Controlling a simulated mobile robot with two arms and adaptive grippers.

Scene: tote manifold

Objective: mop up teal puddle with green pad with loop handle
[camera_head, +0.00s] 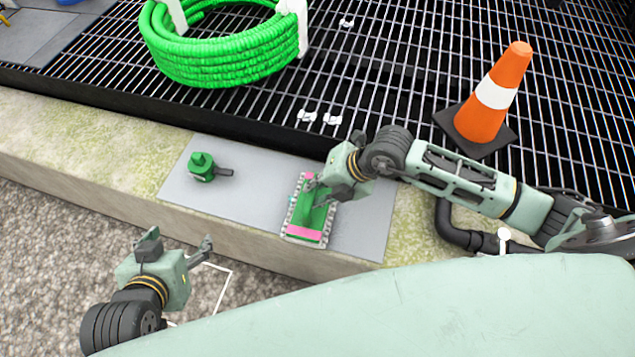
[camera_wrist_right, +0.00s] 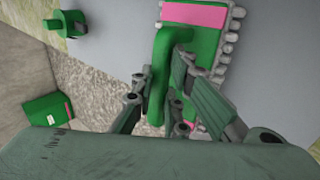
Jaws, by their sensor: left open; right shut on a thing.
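The green pad (camera_head: 320,222), with pink end strips and a grey fringe, lies on the grey plate (camera_head: 250,195). Its green loop handle (camera_wrist_right: 158,75) stands up in the right wrist view. My right gripper (camera_head: 319,186) is shut on this handle from above, and its fingers also show in the wrist view (camera_wrist_right: 172,88). Small teal specks (camera_head: 291,199) show at the pad's left edge; any more of the puddle is hidden under the pad or gripper. My left gripper (camera_head: 180,242) is open and empty, low at the left, apart from the pad.
A green fitting with a dark lever (camera_head: 201,168) stands on the plate, left of the pad. A coiled green hose (camera_head: 215,60) and an orange cone (camera_head: 492,95) stand on the grating behind. A concrete curb (camera_head: 110,185) runs along the front, with gravel below. A dark pipe (camera_head: 460,235) is at right.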

